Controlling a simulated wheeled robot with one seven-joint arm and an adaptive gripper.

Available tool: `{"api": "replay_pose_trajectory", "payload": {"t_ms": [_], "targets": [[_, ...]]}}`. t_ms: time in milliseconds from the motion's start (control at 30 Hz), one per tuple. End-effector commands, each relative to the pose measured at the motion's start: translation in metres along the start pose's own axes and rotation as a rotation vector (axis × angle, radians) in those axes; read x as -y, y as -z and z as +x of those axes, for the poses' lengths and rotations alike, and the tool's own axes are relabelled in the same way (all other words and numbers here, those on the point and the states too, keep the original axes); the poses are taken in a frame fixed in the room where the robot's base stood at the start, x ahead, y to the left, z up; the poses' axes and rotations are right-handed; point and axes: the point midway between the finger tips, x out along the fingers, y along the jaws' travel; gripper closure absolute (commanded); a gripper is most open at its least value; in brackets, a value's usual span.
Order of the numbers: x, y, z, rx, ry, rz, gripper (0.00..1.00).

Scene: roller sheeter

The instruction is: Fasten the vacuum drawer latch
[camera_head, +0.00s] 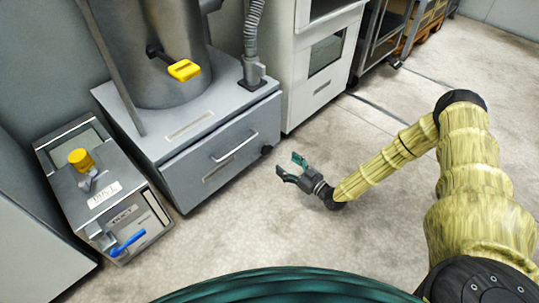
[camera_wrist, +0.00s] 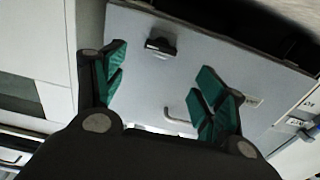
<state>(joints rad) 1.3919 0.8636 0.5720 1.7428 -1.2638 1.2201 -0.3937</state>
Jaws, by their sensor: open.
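The grey vacuum drawer (camera_head: 190,180) forms the front of the cabinet under the tall steel drum, with a bar handle (camera_head: 234,146) on it. A small dark fitting, apparently the latch (camera_head: 267,149), sits at the right end of the drawer front. It also shows in the wrist view (camera_wrist: 160,47), where the picture looks upside down. My gripper (camera_head: 290,168) is open and empty, to the right of the drawer and apart from it. In the wrist view my gripper (camera_wrist: 162,65) faces the drawer front, with the latch seen between its green fingers. Whether the latch is fastened is too small to tell.
A steel unit (camera_head: 105,200) with a yellow knob and a blue handle (camera_head: 127,243) stands left of the drawer. A yellow handle (camera_head: 184,70) sticks out from the drum. A white cabinet (camera_head: 318,80) stands behind right. The floor (camera_head: 330,225) around my gripper is clear.

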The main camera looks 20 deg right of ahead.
Motion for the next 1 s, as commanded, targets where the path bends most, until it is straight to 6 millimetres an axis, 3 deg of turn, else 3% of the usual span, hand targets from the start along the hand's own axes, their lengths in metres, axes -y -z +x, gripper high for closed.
{"api": "replay_pose_trajectory", "payload": {"t_ms": [600, 1000], "targets": [[0.000, -0.002, 0.089, -0.001, 0.000, 0.000, 0.29], [0.000, 0.000, 0.100, 0.001, 0.000, 0.000, 0.29]]}}
